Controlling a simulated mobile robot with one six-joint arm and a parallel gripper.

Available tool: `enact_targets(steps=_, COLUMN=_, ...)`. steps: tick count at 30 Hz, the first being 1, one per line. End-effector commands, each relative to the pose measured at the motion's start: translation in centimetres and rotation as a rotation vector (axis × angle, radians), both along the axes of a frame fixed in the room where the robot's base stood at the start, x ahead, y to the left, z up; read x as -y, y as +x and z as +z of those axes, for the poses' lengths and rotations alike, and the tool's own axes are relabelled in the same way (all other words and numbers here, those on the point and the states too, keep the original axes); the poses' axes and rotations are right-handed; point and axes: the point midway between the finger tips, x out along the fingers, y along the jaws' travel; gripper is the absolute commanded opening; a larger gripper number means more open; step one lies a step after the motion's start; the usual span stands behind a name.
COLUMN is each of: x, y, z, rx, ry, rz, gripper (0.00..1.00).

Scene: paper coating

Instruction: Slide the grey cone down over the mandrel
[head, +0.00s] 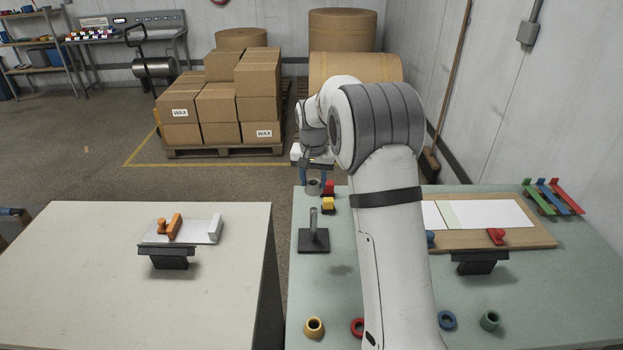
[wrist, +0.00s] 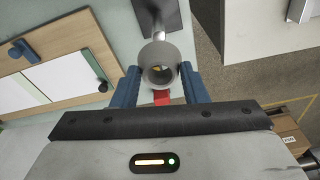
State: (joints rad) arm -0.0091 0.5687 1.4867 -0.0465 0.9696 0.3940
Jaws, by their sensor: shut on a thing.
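The grey cone (wrist: 160,52) is held between the two blue fingers of my gripper (wrist: 160,70) in the wrist view, its round opening facing the camera. In the head view the cone (head: 314,187) hangs in my gripper (head: 315,181), beyond the mandrel and higher in the picture. The mandrel (head: 314,218) is a grey upright rod on a dark square base (head: 313,245), with nothing around it. In the wrist view the mandrel (wrist: 157,15) shows just above the cone's edge; I cannot tell the gap between them.
A red block (head: 329,186) and a yellow block (head: 328,205) show close beside the cone. Yellow (head: 314,327), red (head: 357,327), blue (head: 447,320) and green (head: 490,320) rings or cones lie at the near edge. A board with paper (head: 480,214) lies right.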

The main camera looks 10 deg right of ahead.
Motion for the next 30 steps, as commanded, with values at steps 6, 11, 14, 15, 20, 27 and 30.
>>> enact_targets(steps=6, x=0.0, y=0.0, z=-2.2, rx=-0.001, ry=-0.001, rz=0.001, gripper=0.16)
enact_targets(steps=11, x=-0.1, y=0.0, z=-3.8, rx=-0.001, ry=0.000, rz=0.002, gripper=0.16)
enact_targets(steps=14, x=-0.1, y=0.0, z=-4.6, rx=0.000, ry=0.000, rz=0.002, gripper=0.16)
enact_targets(steps=15, x=-0.1, y=0.0, z=-4.9, rx=0.000, ry=0.000, rz=0.003, gripper=0.16)
enact_targets(steps=20, x=-0.2, y=0.0, z=-5.4, rx=0.000, ry=0.000, rz=0.003, gripper=0.16)
enact_targets(steps=27, x=-0.2, y=0.0, z=-5.4, rx=0.000, ry=0.000, rz=0.004, gripper=0.16)
enact_targets(steps=30, x=-0.2, y=0.0, z=-5.4, rx=0.000, ry=0.000, rz=0.004, gripper=0.16)
